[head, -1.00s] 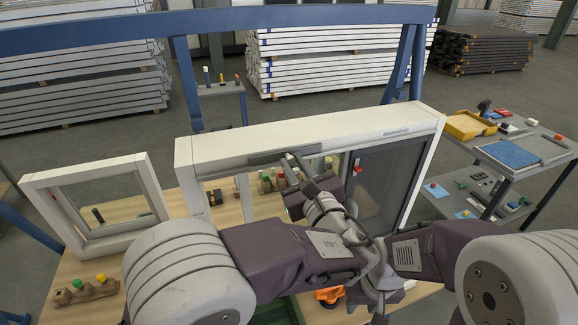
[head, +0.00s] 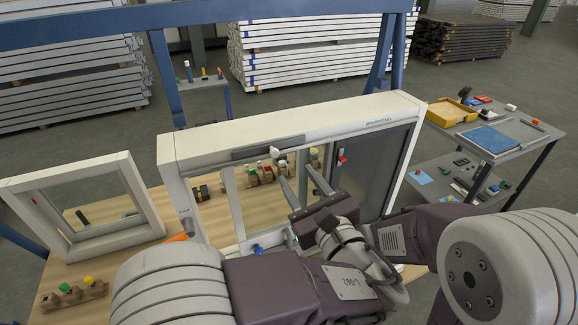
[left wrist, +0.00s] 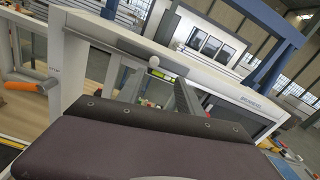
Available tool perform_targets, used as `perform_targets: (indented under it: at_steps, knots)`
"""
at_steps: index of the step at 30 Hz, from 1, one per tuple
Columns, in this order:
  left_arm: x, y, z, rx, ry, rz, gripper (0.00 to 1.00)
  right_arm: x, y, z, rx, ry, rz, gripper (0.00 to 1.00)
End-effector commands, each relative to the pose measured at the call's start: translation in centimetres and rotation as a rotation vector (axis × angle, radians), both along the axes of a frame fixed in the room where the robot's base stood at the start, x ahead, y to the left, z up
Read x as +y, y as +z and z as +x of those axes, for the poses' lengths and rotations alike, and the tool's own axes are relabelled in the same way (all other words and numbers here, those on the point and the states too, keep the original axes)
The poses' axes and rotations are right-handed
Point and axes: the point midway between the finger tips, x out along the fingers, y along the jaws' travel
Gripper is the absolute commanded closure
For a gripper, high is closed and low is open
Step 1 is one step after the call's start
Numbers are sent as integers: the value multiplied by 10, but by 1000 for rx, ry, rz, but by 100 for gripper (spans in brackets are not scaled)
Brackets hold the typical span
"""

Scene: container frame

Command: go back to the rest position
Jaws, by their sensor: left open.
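My left gripper (head: 293,162) is open and empty, its two fingers apart and pointing at the large white frame (head: 285,128). It also shows in the left wrist view (left wrist: 157,80), with nothing between the fingers. A white knob (head: 275,152) sits on the frame's dark top strip, just beyond the fingertips; it shows in the left wrist view (left wrist: 153,62) too. I cannot tell whether a finger touches the frame. My right gripper is not in view. My arms hide the lower right of the frame.
A smaller white frame (head: 85,205) stands at the left. A wooden block with coloured knobs (head: 73,295) lies in front of it. An orange handle (left wrist: 24,86) shows left of the gripper. A grey trolley (head: 490,140) with a yellow tray (head: 452,111) stands at the right.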

Motion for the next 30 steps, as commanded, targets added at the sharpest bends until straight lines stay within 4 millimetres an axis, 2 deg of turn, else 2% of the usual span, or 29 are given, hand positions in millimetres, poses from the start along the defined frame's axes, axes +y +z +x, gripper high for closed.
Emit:
perform_targets:
  at_steps: [3,14,17,20,23,24,26,27,29,30]
  knots:
    - [-2,0,-6,-1,0,1,57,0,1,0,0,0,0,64]
    - [-2,0,-6,0,1,1,57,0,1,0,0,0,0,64]
    - [7,-8,-2,24,23,-12,57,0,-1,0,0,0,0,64]
    - [48,-44,10,131,133,-83,57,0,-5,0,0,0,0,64]
    - [117,-105,11,295,339,-254,57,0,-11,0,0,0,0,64]
    - [144,-131,4,357,440,-351,57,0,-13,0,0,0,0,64]
    - [181,-171,-14,435,611,-522,57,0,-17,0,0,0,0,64]
    - [202,-197,-32,473,743,-661,57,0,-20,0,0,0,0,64]
    - [226,-237,-65,494,980,-925,57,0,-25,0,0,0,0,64]
    - [234,-260,-86,470,1150,-1128,57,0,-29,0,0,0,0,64]
